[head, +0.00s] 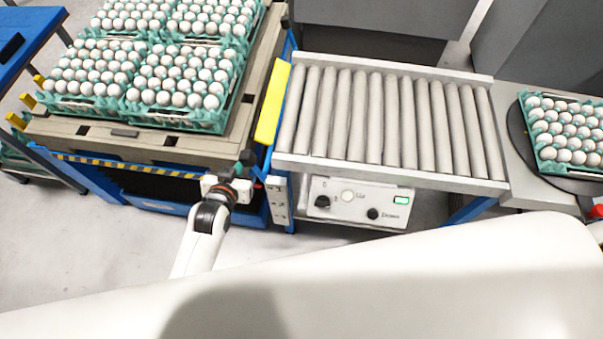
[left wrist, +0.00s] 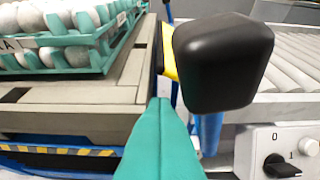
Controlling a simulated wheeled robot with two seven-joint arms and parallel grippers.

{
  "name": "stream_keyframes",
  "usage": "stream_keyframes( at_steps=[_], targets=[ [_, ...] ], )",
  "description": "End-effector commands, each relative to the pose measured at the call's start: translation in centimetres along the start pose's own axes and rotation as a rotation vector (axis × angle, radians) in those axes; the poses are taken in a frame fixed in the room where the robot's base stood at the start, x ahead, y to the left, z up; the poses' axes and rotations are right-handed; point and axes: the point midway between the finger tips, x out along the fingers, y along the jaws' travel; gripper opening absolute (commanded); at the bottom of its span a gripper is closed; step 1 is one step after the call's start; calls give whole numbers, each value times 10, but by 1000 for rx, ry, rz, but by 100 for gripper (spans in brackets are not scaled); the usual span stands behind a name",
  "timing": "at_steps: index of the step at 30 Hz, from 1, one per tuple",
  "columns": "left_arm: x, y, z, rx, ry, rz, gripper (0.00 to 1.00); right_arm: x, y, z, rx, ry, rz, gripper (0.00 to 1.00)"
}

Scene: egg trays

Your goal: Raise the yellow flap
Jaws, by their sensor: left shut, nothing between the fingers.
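The yellow flap (head: 271,103) is a long narrow plate between the egg pallet and the roller conveyor. My left gripper (head: 246,158) is shut and empty, just below the flap's near end in the head view. I cannot tell whether it touches the flap. My right gripper is not in view.
The pallet (head: 95,140) carries teal trays of eggs left of the flap. The roller conveyor (head: 390,117) stands right, above a control box (head: 360,201) with knobs. Another egg tray (head: 547,166) sits on a dark round plate at far right. Free floor shows front left.

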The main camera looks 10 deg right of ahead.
Motion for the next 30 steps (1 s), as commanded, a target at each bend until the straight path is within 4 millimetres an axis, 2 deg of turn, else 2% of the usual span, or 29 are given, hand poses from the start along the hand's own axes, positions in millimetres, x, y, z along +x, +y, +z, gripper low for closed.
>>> stream_keyframes(
  at_steps=[25,30],
  targets=[
    [0,-78,1,-3,0,-2,0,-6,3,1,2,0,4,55],
    [0,-78,0,2,0,1,0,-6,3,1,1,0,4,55]
  ],
)
